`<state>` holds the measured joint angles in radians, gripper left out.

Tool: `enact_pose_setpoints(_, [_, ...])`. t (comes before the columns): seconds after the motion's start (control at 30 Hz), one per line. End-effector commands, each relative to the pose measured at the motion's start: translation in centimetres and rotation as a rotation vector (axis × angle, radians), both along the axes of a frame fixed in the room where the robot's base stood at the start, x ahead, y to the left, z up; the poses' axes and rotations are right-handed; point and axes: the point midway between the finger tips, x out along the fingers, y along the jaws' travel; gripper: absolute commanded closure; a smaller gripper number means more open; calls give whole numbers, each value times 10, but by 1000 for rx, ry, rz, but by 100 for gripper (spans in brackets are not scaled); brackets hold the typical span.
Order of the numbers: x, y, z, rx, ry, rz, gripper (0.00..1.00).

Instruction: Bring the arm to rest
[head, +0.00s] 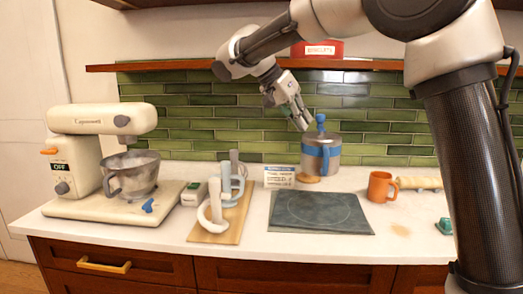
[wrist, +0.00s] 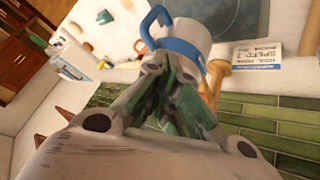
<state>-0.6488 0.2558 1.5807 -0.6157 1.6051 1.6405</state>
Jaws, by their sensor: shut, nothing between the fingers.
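My arm reaches in from the right in the head view, bent over the counter. My gripper (head: 302,120) is shut and empty, pointing down beside the upper left of a grey canister (head: 314,158) with a blue handle and blue knob. I cannot tell whether the fingers touch it. In the wrist view my gripper (wrist: 172,65) shows its fingers together, with the canister's blue handle (wrist: 165,42) just beyond them.
A dark mat (head: 318,214) lies before the canister. An orange mug (head: 380,187) stands at right, a mug rack (head: 222,222) at left, and a stand mixer (head: 100,120) far left. A sign (head: 279,176) stands nearby. A shelf (head: 200,65) runs above.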

Motion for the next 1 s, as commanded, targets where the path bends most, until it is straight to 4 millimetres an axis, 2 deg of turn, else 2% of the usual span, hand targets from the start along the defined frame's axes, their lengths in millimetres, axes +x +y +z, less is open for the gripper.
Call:
enact_pose_setpoints(0.03, [-4, 4, -24, 8, 113, 125, 100])
enact_pose_setpoints(0.1, [-18, 5, -50, 44, 271, 342, 100])
enact_pose_setpoints(0.17, [-35, -3, -67, 90, 381, 514, 100])
enact_pose_setpoints(0.27, [-72, -32, -88, 182, 501, 778, 100])
enact_pose_setpoints(0.3, [-91, -48, -95, 224, 524, 876, 100])
enact_pose_setpoints(0.43, [-151, -95, -113, 318, 503, 1106, 100])
enact_pose_setpoints(0.57, [-210, -134, -128, 366, 396, 1181, 100])
enact_pose_setpoints(0.6, [-226, -144, -132, 377, 354, 1170, 100])
enact_pose_setpoints(0.73, [-269, -170, -140, 401, 237, 1070, 100])
enact_pose_setpoints(0.83, [-286, -186, -135, 384, 169, 1013, 100])
enact_pose_setpoints(1.0, [-293, -199, -123, 360, 107, 958, 100])
